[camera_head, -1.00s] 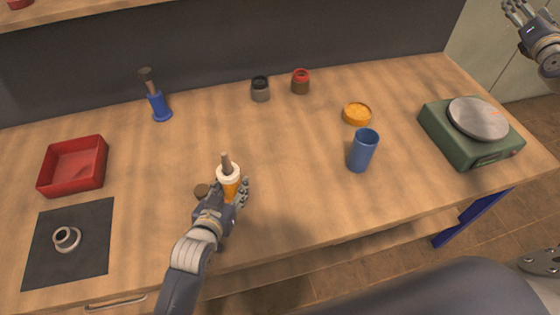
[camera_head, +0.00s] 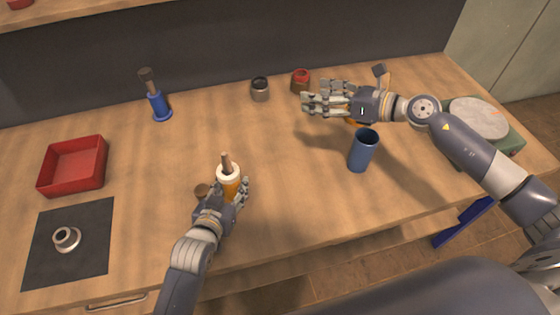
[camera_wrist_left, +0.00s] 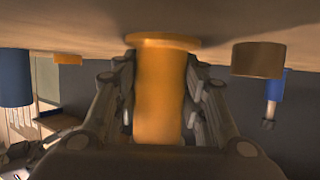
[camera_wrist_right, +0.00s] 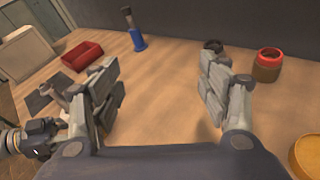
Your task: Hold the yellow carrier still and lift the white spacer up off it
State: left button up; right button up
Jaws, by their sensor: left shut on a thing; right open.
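The yellow carrier (camera_head: 231,192) stands on the table at the front middle, with a brown peg (camera_head: 227,163) rising from its top. The white spacer (camera_head: 228,176) sits around the peg on top of the carrier. My left gripper (camera_head: 232,194) is shut around the carrier's body. In the left wrist view the carrier (camera_wrist_left: 160,92) stands between the left fingers, its flange at the table. My right gripper (camera_head: 328,100) is open and empty, above the table to the right of the carrier and clear of it. Its spread fingers also show in the right wrist view (camera_wrist_right: 160,88).
A blue cup (camera_head: 362,152) stands right of the carrier, near my right arm. Grey (camera_head: 260,90) and red-topped (camera_head: 301,80) jars and a blue stand (camera_head: 158,104) are at the back. A red tray (camera_head: 74,166) and a dark mat (camera_head: 42,262) with a grey ring (camera_head: 66,238) are left.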

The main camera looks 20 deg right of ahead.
aim_at(232, 170)
pick_arm(q)
jog(key=shift+a+f, duration=0.1)
pick_arm(e)
jog(key=s+a+f+n+g+y, duration=0.1)
jog(key=s+a+f+n+g, duration=0.25)
jog(key=s+a, duration=0.3)
jog(key=s+a+f+n+g+y, duration=0.1)
jog(key=s+a+f+n+g, duration=0.1)
jog(key=s+a+n, duration=0.35)
jog(key=shift+m+g, duration=0.25)
jog(key=shift+m, duration=0.65)
jog(key=x, duration=0.8)
jog(key=s+x, duration=0.1)
jog(key=x, duration=0.4)
jog(key=shift+a, duration=0.3)
jog(key=c, duration=1.1)
jog(key=shift+r, duration=5.15)
jog(key=shift+c, duration=0.3)
pick_arm(q)
jog(key=o, duration=1.1)
